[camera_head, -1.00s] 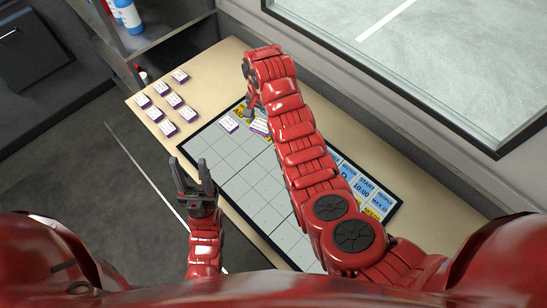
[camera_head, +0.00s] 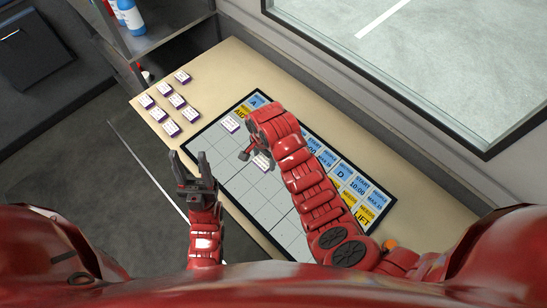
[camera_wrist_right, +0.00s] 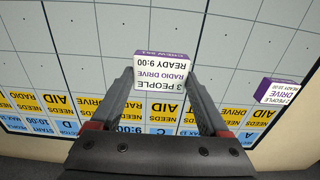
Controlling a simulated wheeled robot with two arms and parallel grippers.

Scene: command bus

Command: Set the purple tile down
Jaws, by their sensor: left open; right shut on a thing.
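The purple tile (camera_wrist_right: 162,72), white on its labelled face with a purple edge, is between the fingers of my right gripper (camera_wrist_right: 160,82). The label reads 3 people, radio drive, ready 9:00. In the head view the tile (camera_head: 261,163) shows beside my right gripper (camera_head: 252,157), over the pale grid of the board (camera_head: 245,190). I cannot tell whether its underside touches the board. My left gripper (camera_head: 189,156) is open and empty near the board's left edge.
Another purple-edged tile (camera_head: 230,123) lies on the grid; it also shows in the right wrist view (camera_wrist_right: 280,90). Several more tiles (camera_head: 178,101) lie on the tan table (camera_head: 205,82) at upper left. Blue and yellow header cards (camera_head: 345,185) line the board's right side. Grid cells at lower left are bare.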

